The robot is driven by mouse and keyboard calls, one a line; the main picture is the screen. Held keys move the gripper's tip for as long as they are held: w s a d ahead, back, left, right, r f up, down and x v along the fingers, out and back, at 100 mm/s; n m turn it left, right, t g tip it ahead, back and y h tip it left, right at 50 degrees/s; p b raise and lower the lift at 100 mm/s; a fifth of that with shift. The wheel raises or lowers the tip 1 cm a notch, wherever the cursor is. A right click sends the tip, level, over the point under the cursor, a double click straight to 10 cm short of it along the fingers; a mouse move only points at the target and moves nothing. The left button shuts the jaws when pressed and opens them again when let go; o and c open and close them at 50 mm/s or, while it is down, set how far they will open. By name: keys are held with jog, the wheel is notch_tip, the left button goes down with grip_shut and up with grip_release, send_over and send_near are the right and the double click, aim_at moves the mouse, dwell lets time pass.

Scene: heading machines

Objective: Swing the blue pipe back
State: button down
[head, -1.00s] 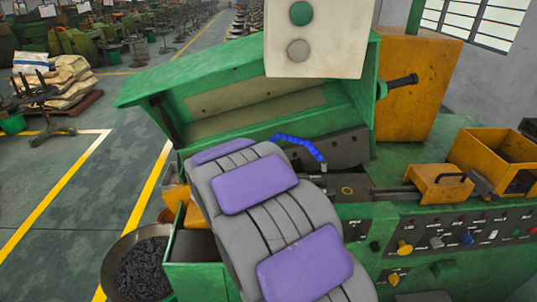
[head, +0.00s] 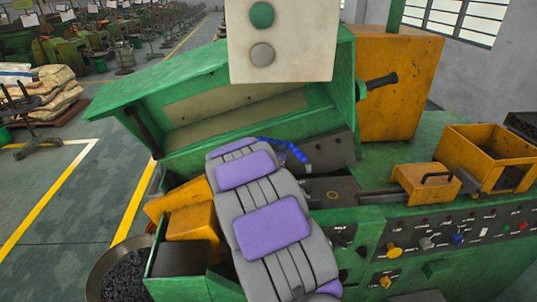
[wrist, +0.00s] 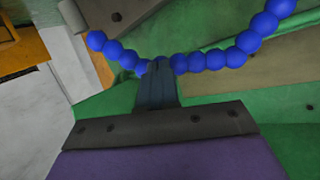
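The blue pipe (head: 290,148) is a string of round blue beads on the green machine, curving from behind my arm down to a grey nozzle at the right. In the wrist view the blue pipe (wrist: 215,58) spans the top in a sagging curve. My gripper (wrist: 158,66) has its dark narrow fingers together at the lowest point of that curve, over the beads, and looks shut on the pipe. In the head view my grey and purple arm hides the gripper and the left part of the pipe.
The machine's green hood (head: 195,85) stands open behind the pipe. A pale button box (head: 281,40) hangs in front at the top. Yellow boxes (head: 428,184) and a control panel lie right. A bin of dark parts (head: 120,272) stands lower left.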

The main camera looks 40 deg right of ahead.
aim_at(287, 143)
jog(key=d, duration=0.1)
jog(key=w+d+n+t+y+b, duration=0.1)
jog(key=d, duration=0.1)
jog(key=d+t+b, duration=0.1)
jog(key=d, duration=0.1)
jog(key=shift+w+n, duration=0.25)
jog(key=shift+n, duration=0.05)
jog(key=shift+w+p, duration=0.2)
jog(key=shift+p, duration=0.1)
jog(key=shift+w+a+r+p, duration=0.3)
jog(key=shift+w+a+p, duration=0.05)
jog(key=shift+a+p, duration=0.2)
jog(key=shift+w+a+r+p, duration=0.3)
jog(key=shift+w+a+p, duration=0.05)
jog(key=shift+a+p, duration=0.15)
jog(key=shift+w+d, duration=0.1)
jog(key=shift+w, duration=0.05)
jog(key=d, duration=0.1)
jog(key=d+p, duration=0.1)
jog(key=shift+w+d+f, duration=0.1)
jog(key=shift+d+f, duration=0.05)
jog(key=shift+d, duration=0.15)
